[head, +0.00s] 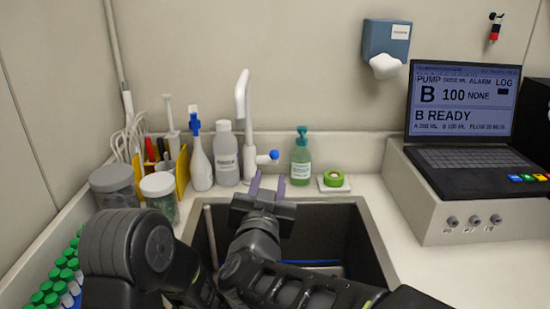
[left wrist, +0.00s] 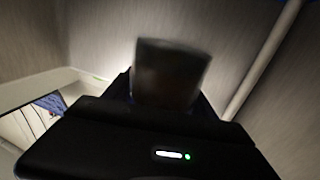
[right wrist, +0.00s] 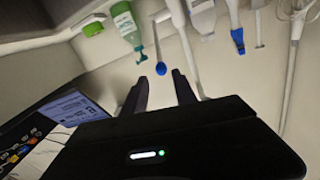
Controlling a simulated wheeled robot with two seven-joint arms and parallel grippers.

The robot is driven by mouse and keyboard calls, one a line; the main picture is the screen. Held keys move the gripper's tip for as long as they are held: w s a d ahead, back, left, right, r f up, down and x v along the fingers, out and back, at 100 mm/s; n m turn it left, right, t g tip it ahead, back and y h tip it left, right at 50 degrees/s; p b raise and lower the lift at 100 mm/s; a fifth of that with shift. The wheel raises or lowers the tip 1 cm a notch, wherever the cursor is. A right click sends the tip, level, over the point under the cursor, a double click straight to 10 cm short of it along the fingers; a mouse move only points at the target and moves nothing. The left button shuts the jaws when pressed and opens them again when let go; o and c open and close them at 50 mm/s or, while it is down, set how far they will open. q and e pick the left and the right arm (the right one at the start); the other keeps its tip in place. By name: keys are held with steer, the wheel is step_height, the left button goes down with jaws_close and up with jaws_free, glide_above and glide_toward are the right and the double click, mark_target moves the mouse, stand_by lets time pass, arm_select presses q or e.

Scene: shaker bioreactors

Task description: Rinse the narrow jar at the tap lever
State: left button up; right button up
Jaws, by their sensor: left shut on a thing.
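The tap (head: 243,110) stands behind the sink, with its lever ending in a blue knob (head: 274,155). My right gripper (head: 268,184) is open and empty just in front of and below the knob. In the right wrist view the blue knob (right wrist: 162,70) shows beyond the gap between the open fingers (right wrist: 160,92). My left gripper (left wrist: 168,100) is shut on a dark, blurred vessel, apparently the narrow jar (left wrist: 172,68). In the head view my arms hide the left gripper and the jar. The jar's contents and exact tilt cannot be told.
The sink (head: 375,240) lies below my arms. Lidded jars (head: 113,187) and green-capped tubes (head: 68,275) are left; a laptop (head: 462,110) is right.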

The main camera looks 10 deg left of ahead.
mark_target(275, 156)
steer(key=shift+w, duration=0.1)
steer(key=w, duration=0.4)
steer(key=w+a, duration=0.1)
steer(key=w, duration=0.3)
steer(key=w+p, duration=0.1)
steer(key=w, duration=0.2)
steer(key=shift+w+a, duration=0.35)
steer(key=shift+w, duration=0.05)
jaws_close()
stand_by(1.0)
